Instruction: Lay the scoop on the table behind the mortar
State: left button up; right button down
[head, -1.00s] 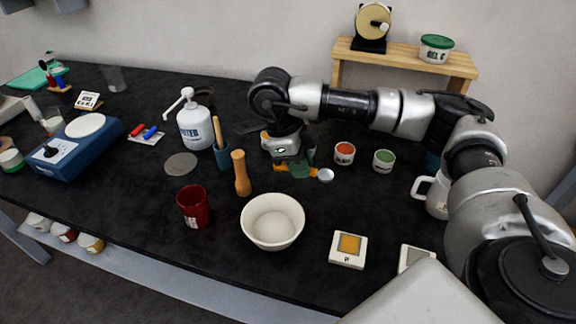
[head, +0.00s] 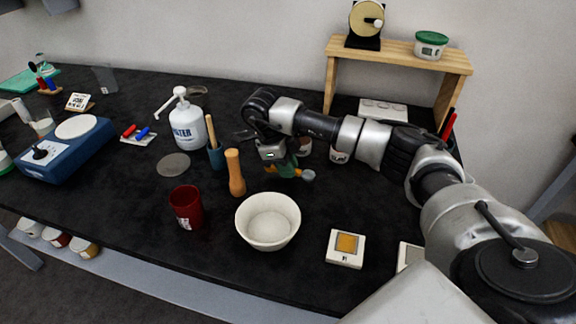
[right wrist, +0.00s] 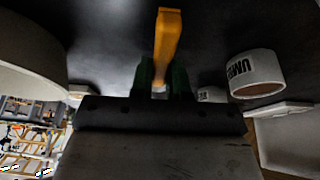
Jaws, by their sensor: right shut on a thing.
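The mortar (head: 268,238) is a white bowl standing on the black table (head: 130,215), near its front edge. My right gripper (head: 283,170) is behind the mortar, with green fingers shut on the scoop. The scoop's small grey bowl (head: 308,175) sticks out to the right of the fingers. In the right wrist view its orange-yellow handle (right wrist: 167,40) rises between the two dark green fingers (right wrist: 166,80). I cannot tell whether the scoop touches the table. My left gripper is not in view.
A wooden pestle (head: 235,172) stands left of the gripper. A red cup (head: 187,208) is left of the mortar, and a white pump bottle (head: 187,125) stands farther back. A scale-like white pad (head: 345,248) lies to the right. A wooden shelf (head: 400,57) stands at the back.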

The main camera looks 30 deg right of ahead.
jog(key=shift+f, duration=0.1)
jog(key=shift+f+b, duration=0.4)
jog(key=shift+f, duration=0.1)
jog(key=c, duration=1.1)
grip_release()
jog(key=shift+r+p, duration=0.4)
jog(key=shift+r, duration=0.15)
jog(key=p+v, duration=0.1)
jog(key=v, duration=1.1)
